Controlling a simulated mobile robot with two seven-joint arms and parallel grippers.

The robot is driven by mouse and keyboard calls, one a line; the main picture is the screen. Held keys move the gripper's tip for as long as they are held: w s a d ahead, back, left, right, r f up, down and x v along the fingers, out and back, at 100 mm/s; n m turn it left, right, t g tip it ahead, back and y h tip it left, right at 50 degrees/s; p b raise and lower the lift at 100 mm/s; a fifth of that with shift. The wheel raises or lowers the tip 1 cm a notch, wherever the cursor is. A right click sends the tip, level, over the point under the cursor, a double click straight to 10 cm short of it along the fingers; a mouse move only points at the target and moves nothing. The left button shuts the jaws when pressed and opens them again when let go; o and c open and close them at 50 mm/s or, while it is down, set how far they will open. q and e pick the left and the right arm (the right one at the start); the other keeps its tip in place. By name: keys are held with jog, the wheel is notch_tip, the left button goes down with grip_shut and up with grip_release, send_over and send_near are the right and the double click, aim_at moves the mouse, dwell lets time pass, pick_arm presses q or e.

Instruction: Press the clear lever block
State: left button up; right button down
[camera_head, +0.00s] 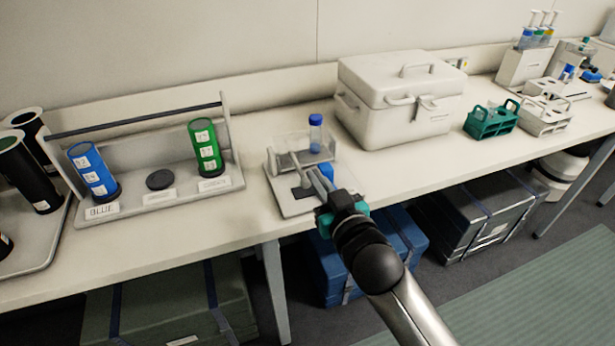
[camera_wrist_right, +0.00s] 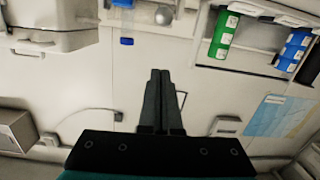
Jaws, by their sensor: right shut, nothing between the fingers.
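A small station with a pale base plate (camera_head: 282,203) stands near the table's front edge in the head view. A clear-walled block (camera_head: 291,144) stands at its back, with a blue-capped vial (camera_head: 315,134) at its right. A small blue piece (camera_head: 327,170) and a dark patch (camera_head: 301,192) show in front. I cannot tell which part is the lever. My right gripper (camera_head: 315,178) is shut and empty over the station's front; contact is unclear. In the right wrist view, its fingers (camera_wrist_right: 159,73) are together, below the blue piece (camera_wrist_right: 127,41). My left gripper is not in view.
A rack (camera_head: 160,197) with blue (camera_head: 93,172) and green (camera_head: 205,147) cylinders stands to the left. A white lidded box (camera_head: 400,118) is close behind right. A green rack (camera_head: 491,121) stands farther right. Bare table lies between the left rack and the station.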

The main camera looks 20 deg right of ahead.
aim_at(306, 182)
jog(key=w, duration=0.6)
jog(key=shift+w+a+f+b, duration=0.15)
jog(key=shift+w+f+b, duration=0.15)
jog(key=shift+w, duration=0.05)
jog(key=f, duration=0.3)
jog(key=shift+s+b, duration=0.25)
jog(key=shift+b, duration=0.1)
jog(key=shift+s+f, duration=0.25)
jog(key=shift+f, duration=0.15)
